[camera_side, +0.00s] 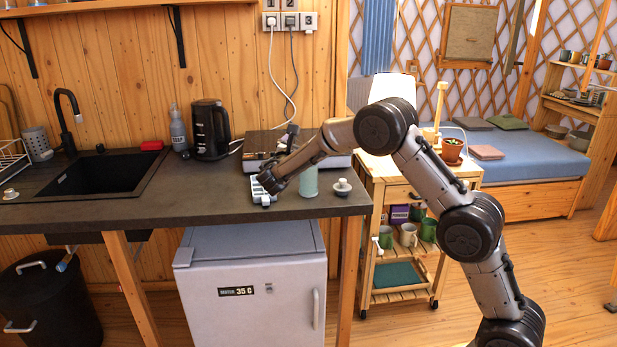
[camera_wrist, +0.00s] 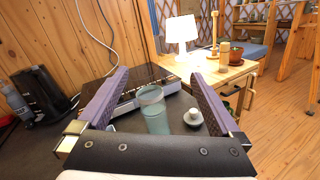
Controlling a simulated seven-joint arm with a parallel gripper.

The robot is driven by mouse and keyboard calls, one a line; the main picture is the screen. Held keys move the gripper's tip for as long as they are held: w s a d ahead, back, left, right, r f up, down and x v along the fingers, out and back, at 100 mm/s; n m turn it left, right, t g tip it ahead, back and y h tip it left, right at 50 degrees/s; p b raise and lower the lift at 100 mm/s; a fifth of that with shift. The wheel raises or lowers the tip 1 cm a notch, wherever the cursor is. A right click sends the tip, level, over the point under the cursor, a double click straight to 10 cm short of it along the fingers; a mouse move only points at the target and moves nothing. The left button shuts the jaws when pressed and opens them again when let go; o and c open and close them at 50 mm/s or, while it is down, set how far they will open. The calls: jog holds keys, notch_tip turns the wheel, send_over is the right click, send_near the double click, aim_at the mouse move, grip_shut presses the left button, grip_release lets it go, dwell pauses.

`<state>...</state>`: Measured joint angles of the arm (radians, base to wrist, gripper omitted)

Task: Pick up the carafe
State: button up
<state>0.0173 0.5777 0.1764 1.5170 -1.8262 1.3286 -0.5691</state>
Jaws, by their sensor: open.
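The carafe (camera_side: 308,182) is a pale green, translucent cylinder standing upright on the dark counter, near its right end. In the wrist view the carafe (camera_wrist: 154,112) shows between my two fingers, with clear space on both sides. My gripper (camera_side: 268,186) is low over the counter, to the left of the carafe in the side view. In the wrist view my gripper (camera_wrist: 159,73) is wide open and holds nothing. I cannot tell exactly how far the carafe stands from the fingertips.
A small white-topped item (camera_side: 342,187) stands close right of the carafe. A hob (camera_side: 335,157) lies behind. A black kettle (camera_side: 209,130), soap bottle (camera_side: 177,128) and sink (camera_side: 98,173) are left. A wooden trolley (camera_side: 378,172) stands beyond the counter's right end.

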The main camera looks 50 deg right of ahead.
jog(key=w+f+n+t, duration=0.1)
jog(key=w+f+n, duration=0.25)
jog(key=f, duration=0.55)
send_near(305, 179)
jog(key=d+r, duration=0.1)
jog(key=d, duration=0.1)
jog(key=shift+y, duration=0.4)
jog(key=x, duration=0.8)
jog(key=shift+w+a+f, duration=0.1)
jog(key=shift+w+f, duration=0.05)
jog(key=shift+w, duration=0.15)
jog(key=shift+x, duration=3.1)
jog(key=shift+s, duration=0.15)
jog(key=c, duration=1.6)
